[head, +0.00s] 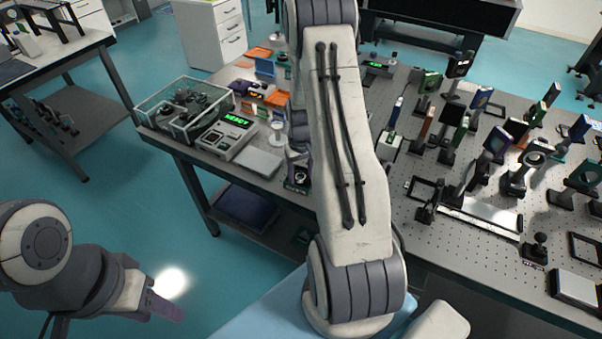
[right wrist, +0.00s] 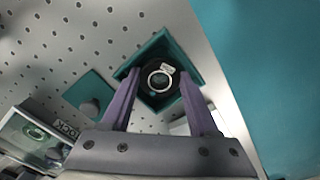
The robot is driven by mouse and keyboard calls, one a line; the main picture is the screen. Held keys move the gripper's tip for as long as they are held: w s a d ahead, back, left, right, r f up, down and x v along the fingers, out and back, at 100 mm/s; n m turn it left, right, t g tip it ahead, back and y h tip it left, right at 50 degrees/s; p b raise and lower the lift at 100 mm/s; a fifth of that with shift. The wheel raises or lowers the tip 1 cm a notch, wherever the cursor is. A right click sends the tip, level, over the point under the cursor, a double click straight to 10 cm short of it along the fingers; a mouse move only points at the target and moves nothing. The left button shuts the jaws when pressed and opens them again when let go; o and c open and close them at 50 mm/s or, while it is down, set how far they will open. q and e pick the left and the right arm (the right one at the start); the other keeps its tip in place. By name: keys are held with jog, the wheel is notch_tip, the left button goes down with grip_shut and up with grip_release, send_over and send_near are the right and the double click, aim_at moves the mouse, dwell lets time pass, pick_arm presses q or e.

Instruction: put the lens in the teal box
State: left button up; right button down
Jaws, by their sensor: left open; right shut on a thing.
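In the right wrist view my right gripper (right wrist: 160,76) has its two purple fingers closed on the lens (right wrist: 160,83), a dark round mount with a pale ring and a small white label. The open teal box (right wrist: 193,58) is directly behind the lens in that view, its walls showing around it. I cannot tell how far the lens is inside the box. In the head view my right gripper (head: 299,168) is at the table's front edge, partly hidden by my own arm. My left gripper (head: 163,306) is open and empty, over the floor at lower left.
A teal lid with a knob (right wrist: 90,93) lies beside the box. A clear tray labelled stock (right wrist: 33,137) is at lower left in the wrist view. The head view shows a glass-walled bin (head: 153,113), a device with a green display (head: 229,136) and several optics mounts at right.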

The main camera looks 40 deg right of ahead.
aim_at(301, 177)
jog(key=shift+c, duration=2.2)
grip_release()
jog(key=shift+f, duration=0.1)
notch_tip(301, 177, up, 12)
jog(key=b, duration=0.2)
jog(key=s+a+r+n, duration=0.1)
jog(key=a+r+n, duration=0.15)
jog(key=a, duration=0.75)
jog(key=s+a+r+n, duration=0.1)
jog(key=a+r+n, duration=0.15)
jog(key=a, duration=0.75)
jog(key=s+a+r+n, duration=0.1)
jog(key=s+a+n, duration=0.2)
jog(key=s+a, duration=0.4)
jog(key=s+a+r+n+y, duration=0.1)
jog(key=s+a+r+n, duration=0.1)
jog(key=s+a, duration=0.5)
jog(key=s, duration=0.5)
jog(key=shift+s+n, duration=0.15)
jog(key=shift+n, duration=0.25)
